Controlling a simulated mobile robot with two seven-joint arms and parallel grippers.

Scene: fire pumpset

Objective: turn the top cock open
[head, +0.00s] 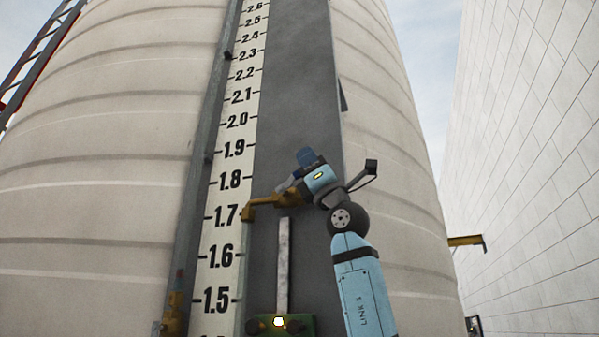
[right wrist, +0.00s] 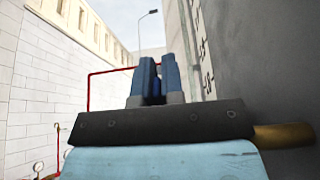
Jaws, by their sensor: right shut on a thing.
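The top cock (head: 265,203) is a brass fitting on the grey strip of the tank, beside the 1.7 mark. Its brass also shows at the right edge of the right wrist view (right wrist: 285,135). My right gripper (head: 303,162) is at the right end of the cock, its arm coming up from below. In the right wrist view its two blue fingers (right wrist: 157,75) are closed on a dark blue piece (right wrist: 156,88), which looks like the cock's handle. The gripper hides much of the handle, so its exact angle is unclear. My left gripper is not in view.
A pale upright bar (head: 283,265) stands below the cock, with a green block (head: 300,325) at its foot. The scale board (head: 233,150) runs up the tank (head: 110,170) on the left. A tiled wall (head: 540,150) stands right. Another brass fitting (head: 172,315) is lower left.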

